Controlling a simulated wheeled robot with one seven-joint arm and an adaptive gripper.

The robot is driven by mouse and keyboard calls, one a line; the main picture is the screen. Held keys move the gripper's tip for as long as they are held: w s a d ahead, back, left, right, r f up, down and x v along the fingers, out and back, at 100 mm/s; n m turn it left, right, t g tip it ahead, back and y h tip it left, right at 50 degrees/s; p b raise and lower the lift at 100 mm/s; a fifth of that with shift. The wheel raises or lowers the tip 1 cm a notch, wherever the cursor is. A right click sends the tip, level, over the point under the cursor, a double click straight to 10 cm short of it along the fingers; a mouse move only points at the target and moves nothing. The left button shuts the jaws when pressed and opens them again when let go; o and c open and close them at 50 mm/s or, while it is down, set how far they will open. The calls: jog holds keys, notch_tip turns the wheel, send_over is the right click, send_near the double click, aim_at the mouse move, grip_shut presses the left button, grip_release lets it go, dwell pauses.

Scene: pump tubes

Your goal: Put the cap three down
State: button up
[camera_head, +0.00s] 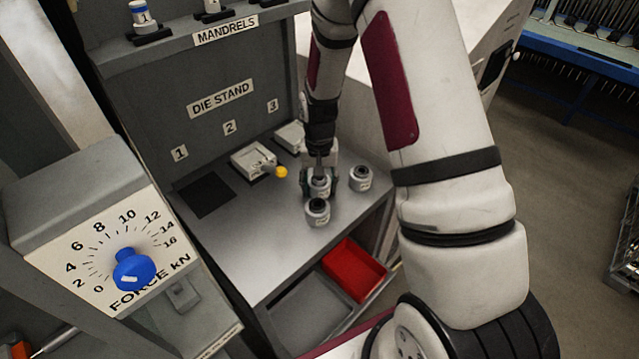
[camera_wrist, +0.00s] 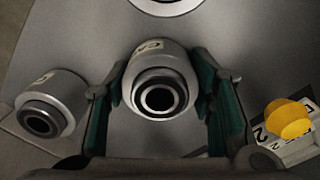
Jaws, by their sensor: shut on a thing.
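My gripper (camera_head: 318,192) points down over the grey bench top, with its green-padded fingers (camera_wrist: 160,90) on either side of a grey, round cap. This held cap (camera_wrist: 157,60) is upright, with a dark ring and open bore on top. It also shows between the fingers in the head view (camera_head: 320,185). A second cap (camera_head: 317,213) stands just in front of it and is cut off at the top of the wrist view (camera_wrist: 167,4). A third cap (camera_head: 360,179) stands to the right, and at left in the wrist view (camera_wrist: 50,98). I cannot read the cap numbers or tell whether the held cap touches the bench.
The die stand (camera_head: 225,105) has numbered places. A light block (camera_head: 252,160) with a yellow knob (camera_head: 281,172) sits at place 2, left of my gripper. A dark square (camera_head: 206,195) lies at place 1. A red bin (camera_head: 353,270) is below. The bench's front left (camera_head: 250,235) is clear.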

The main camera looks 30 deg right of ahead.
jog(key=shift+f, duration=0.15)
jog(key=o, duration=1.4)
